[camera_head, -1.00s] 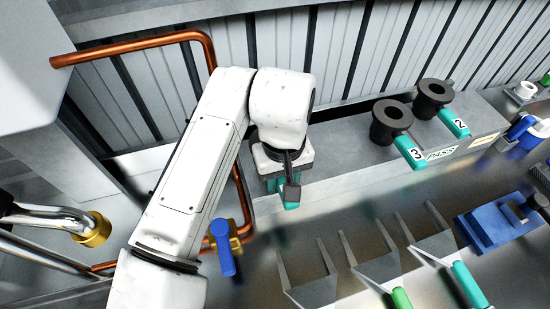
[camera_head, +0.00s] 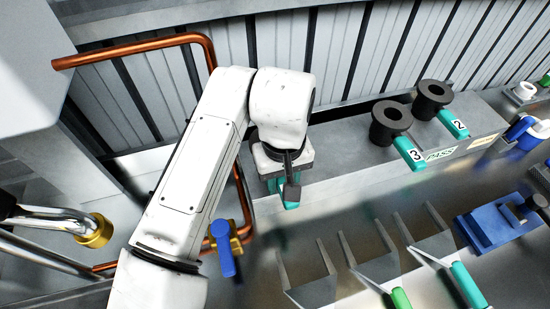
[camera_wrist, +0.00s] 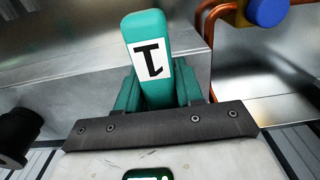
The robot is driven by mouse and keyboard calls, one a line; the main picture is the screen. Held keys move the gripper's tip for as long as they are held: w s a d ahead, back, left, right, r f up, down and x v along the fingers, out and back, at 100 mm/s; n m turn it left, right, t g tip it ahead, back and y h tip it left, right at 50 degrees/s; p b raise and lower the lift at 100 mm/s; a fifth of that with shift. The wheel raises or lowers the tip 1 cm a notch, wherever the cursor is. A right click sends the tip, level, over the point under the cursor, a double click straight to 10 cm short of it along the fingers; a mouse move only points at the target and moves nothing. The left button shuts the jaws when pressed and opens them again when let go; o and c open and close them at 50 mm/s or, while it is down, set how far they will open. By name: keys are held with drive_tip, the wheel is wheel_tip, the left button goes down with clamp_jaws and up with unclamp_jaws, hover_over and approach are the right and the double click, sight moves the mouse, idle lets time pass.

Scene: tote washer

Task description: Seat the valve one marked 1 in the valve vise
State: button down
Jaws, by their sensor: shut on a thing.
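My gripper (camera_head: 285,188) is over the grey ledge in the middle of the head view. It is shut on the valve marked 1, whose teal handle (camera_wrist: 150,62) with a white label stands up between the teal fingers in the wrist view. The valve's body is hidden by my gripper and wrist. A blue vise-like fixture (camera_head: 490,226) with a black knob sits on the metal counter at the right, well apart from my gripper. Its jaws are seen only in part, and no valve is visible in it.
Valves marked 3 (camera_head: 390,124) and 2 (camera_head: 434,98) stand on the ledge (camera_head: 340,165) to the right, by a PASS label (camera_head: 440,154). Several grey pronged holders (camera_head: 370,268) stand in front. A copper pipe (camera_head: 130,48) and a blue-handled tap (camera_head: 222,246) are left.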

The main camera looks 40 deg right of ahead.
drive_tip(key=shift+r+p, duration=3.1)
drive_tip(key=shift+r, duration=0.5)
drive_tip(key=c, duration=1.3)
unclamp_jaws()
clamp_jaws()
